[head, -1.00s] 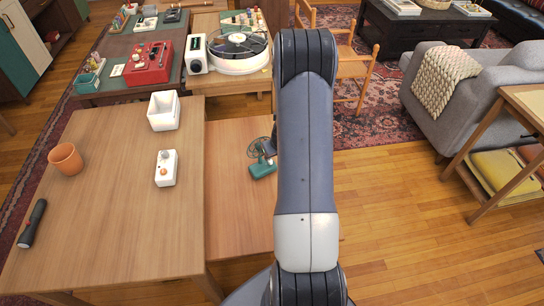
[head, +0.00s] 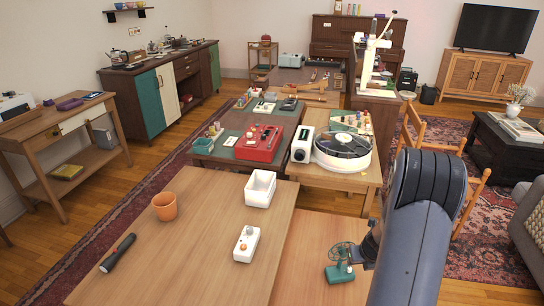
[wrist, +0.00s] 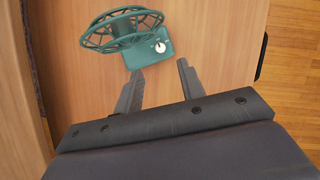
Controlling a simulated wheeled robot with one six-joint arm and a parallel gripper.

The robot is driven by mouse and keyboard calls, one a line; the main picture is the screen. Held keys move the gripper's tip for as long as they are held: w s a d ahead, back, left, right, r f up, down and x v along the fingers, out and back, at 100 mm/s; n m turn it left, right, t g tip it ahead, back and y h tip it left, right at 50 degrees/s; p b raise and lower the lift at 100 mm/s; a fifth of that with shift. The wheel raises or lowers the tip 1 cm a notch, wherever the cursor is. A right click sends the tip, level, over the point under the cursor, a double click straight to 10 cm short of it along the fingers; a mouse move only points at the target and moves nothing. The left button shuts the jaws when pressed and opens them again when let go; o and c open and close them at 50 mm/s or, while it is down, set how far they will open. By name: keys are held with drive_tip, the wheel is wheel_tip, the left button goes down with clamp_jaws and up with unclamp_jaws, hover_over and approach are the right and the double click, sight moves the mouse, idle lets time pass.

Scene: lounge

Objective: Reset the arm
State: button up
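My gripper (wrist: 158,88) shows in the wrist view with its two fingers apart and nothing between them. A small green desk fan (wrist: 150,48) stands on a wooden table just beyond the fingertips, apart from them. In the head view the fan (head: 340,264) is at the lower middle, to the left of my arm. My arm (head: 418,230) rises at the right of the head view. It hides most of the gripper there; only a dark part (head: 368,246) shows beside the fan.
The near table holds a terracotta pot (head: 165,206), a black flashlight (head: 118,253), a white bin (head: 260,188) and a white box with orange knobs (head: 246,244). A turntable (head: 342,150) and red device (head: 259,143) stand behind. A wooden chair (head: 470,196) is right of my arm.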

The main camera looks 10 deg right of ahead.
sight(350, 268)
drive_tip(key=b+x, duration=0.2)
drive_tip(key=x, duration=0.7)
drive_tip(key=shift+s, duration=0.1)
drive_tip(key=shift+r, duration=0.15)
